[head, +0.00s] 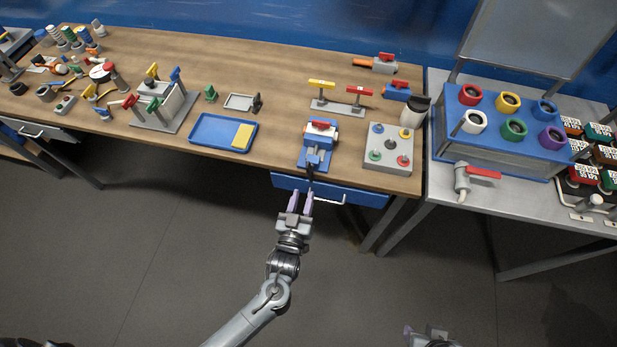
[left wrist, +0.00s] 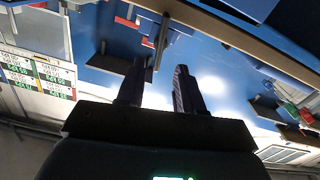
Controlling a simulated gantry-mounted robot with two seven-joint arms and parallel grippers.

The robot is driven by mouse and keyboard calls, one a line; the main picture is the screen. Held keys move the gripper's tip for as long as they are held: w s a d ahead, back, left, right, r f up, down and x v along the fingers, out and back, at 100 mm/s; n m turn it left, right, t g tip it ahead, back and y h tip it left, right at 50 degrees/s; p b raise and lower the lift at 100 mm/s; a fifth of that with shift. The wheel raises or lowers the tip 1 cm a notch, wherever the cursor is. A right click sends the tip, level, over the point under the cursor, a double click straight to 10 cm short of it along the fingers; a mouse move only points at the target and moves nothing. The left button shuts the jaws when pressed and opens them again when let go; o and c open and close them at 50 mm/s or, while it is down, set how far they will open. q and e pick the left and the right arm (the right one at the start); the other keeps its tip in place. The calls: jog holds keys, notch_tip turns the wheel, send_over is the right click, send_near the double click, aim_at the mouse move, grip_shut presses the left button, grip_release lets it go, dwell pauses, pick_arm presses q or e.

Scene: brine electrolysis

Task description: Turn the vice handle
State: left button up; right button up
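A small blue and grey vice (head: 316,150) with a red bar on top stands at the front edge of the wooden bench. Its dark handle (head: 310,171) is on the side facing me, at the bench edge. My left gripper (head: 301,196) is just in front of and below the handle, its two fingers pointing at the bench. The fingers are apart with nothing seen between them, also in the left wrist view (left wrist: 158,88). The gripper looks clear of the handle. My right gripper (head: 428,334) shows only partly at the bottom edge; its fingers are unclear.
A blue drawer (head: 345,194) with a pale handle is under the bench, close to my left gripper. A grey box with coloured knobs (head: 388,148) stands right of the vice, and a blue tray (head: 205,131) to the left. The floor before the bench is clear.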

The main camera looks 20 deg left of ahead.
aim_at(309, 176)
pick_arm(q)
jog(key=w, duration=0.5)
jog(key=w+a, duration=0.1)
jog(key=w, duration=0.1)
jog(key=shift+w+a, duration=0.1)
jog(key=shift+w, duration=0.25)
grip_shut()
